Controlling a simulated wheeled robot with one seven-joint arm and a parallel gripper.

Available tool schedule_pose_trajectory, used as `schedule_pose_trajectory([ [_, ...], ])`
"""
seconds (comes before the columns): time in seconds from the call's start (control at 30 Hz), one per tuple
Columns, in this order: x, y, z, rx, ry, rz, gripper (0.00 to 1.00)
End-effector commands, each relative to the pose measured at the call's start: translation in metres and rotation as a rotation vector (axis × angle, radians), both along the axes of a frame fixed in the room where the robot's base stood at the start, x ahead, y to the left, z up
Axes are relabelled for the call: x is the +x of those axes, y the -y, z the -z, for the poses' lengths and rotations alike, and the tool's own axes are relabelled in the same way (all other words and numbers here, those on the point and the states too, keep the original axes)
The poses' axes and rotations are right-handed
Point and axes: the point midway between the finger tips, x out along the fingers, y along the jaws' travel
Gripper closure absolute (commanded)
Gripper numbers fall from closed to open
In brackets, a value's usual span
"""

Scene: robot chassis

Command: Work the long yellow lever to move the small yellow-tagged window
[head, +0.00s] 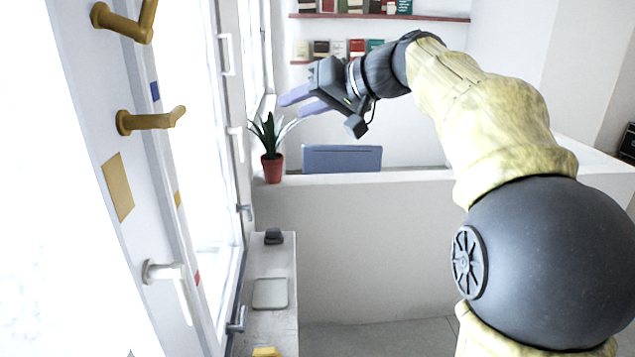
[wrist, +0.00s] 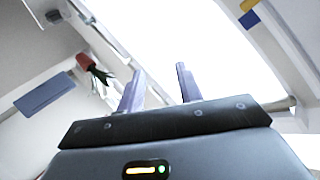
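Two yellow levers are on the white window frame at the left of the head view. The upper yellow lever (head: 122,24) bends upward and is cut off by the top edge. The lower yellow lever (head: 147,121) has a short visible grip; I cannot tell which is longer. A large yellow tag (head: 118,187) is below them, and a small yellow tag (head: 177,199) is on a window edge farther in. My gripper (head: 292,104) is open and empty, right of the levers and apart from them. Its two fingers also show in the wrist view (wrist: 159,84).
A white lever (head: 165,271) and grey handles (head: 237,320) are lower on the windows. Blue (head: 155,91) and red (head: 197,279) tags also show. A potted plant (head: 272,168) stands on the ledge below my gripper, beside a blue panel (head: 342,159). Bookshelves (head: 378,16) are behind.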

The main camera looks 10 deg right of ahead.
Motion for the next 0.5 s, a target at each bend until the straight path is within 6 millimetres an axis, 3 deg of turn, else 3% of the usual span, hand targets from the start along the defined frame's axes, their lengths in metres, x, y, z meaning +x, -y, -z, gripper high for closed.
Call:
schedule_pose_trajectory([
  [0.5,0.003,0.013,0.083,-0.073,-0.172,0.116,0.65],
])
